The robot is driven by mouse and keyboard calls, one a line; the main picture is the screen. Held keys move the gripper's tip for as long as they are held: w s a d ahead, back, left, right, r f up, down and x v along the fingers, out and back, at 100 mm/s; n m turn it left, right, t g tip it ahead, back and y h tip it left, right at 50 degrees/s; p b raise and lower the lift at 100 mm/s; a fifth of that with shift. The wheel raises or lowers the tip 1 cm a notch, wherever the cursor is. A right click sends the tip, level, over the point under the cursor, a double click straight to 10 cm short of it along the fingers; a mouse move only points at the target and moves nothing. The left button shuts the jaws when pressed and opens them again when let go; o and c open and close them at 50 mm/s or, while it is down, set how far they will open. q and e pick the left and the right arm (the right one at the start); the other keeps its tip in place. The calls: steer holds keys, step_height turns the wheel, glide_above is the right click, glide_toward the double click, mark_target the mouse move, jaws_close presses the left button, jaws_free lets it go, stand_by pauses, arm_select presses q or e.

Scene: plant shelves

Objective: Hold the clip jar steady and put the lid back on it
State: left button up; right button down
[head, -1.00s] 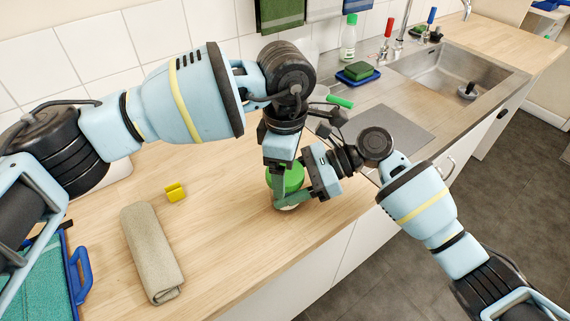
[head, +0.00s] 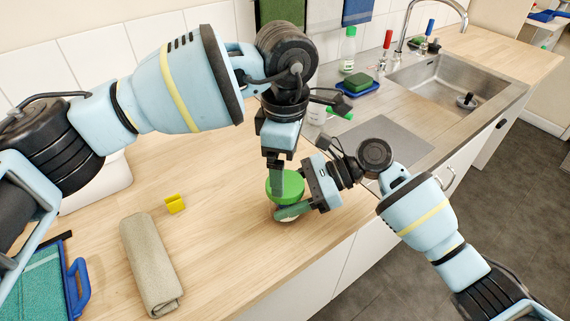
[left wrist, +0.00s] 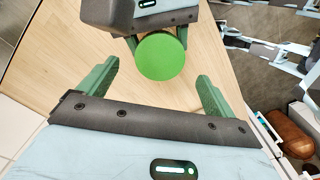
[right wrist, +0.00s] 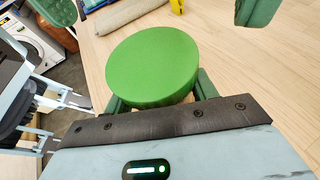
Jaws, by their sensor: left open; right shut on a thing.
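The green round lid (head: 289,183) sits on top of the clip jar (head: 287,218), near the counter's front edge. The lid hides most of the jar from above. My right gripper (head: 287,211) is shut on the jar below the lid; its fingers go under the lid's edge in the right wrist view (right wrist: 160,99). My left gripper (head: 277,185) points down just above the lid, open. In the left wrist view its fingers stand wide apart, with the lid (left wrist: 161,56) beyond them and apart from both. The lid's top (right wrist: 150,65) also fills the middle of the right wrist view.
A rolled beige cloth (head: 152,264) and a small yellow object (head: 175,204) lie to the left on the wooden counter. A blue-edged tray-like item (head: 78,283) is at far left. The sink (head: 455,85) and green sponge (head: 358,83) are at back right.

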mark_target(285, 199)
arm_select(q)
steer(key=shift+c, duration=0.3)
steer(key=n, duration=0.1)
steer(key=r+n, duration=0.1)
steer(key=n, duration=0.1)
steer(key=r+n, duration=0.1)
steer(key=n, duration=0.2)
steer(key=r+n, duration=0.1)
steer(key=n, duration=0.2)
steer(key=shift+r+n, duration=0.25)
steer(key=shift+n, duration=0.15)
steer(key=shift+f, duration=0.1)
steer(key=shift+f, duration=3.95)
steer(key=c, duration=1)
steer(key=m, duration=0.4)
steer(key=shift+m, duration=0.4)
steer(key=m, duration=0.5)
